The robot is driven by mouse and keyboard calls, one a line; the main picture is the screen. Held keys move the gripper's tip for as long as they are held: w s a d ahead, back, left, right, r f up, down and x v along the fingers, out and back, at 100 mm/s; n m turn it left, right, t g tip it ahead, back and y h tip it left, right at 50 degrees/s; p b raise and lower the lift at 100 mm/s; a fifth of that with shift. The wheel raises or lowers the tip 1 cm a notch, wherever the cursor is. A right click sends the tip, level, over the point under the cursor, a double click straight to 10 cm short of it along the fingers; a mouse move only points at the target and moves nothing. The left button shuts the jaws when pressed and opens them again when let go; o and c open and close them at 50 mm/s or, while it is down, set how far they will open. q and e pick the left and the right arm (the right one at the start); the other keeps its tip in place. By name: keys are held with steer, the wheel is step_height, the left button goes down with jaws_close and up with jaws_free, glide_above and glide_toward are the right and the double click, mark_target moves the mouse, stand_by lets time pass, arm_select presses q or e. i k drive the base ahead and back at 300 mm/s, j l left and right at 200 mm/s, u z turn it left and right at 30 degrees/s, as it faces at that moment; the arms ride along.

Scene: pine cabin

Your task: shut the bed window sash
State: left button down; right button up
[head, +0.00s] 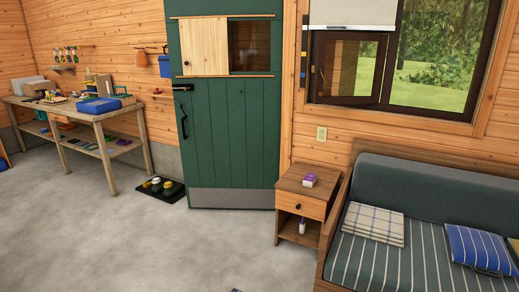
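The bed window (474,112) is set in the wall above the bed, with a dark brown frame. Its left sash (380,70) has a dark frame and glass showing warm wood tones and some green. The sash looks set at an angle to the window frame, so it appears ajar; how far is hard to tell. The right pane (435,55) shows trees and grass. Neither of my grippers is in view.
The bed (385,262) with cushions (374,223) stands under the window. A green door (228,135) and workbench (75,110) are further left. The grey floor (150,245) is mostly clear.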

mark_target(382, 39)
steer(key=i+j+u, duration=0.1)
steer(key=i+u, duration=0.2)
steer(key=i, duration=1.2)
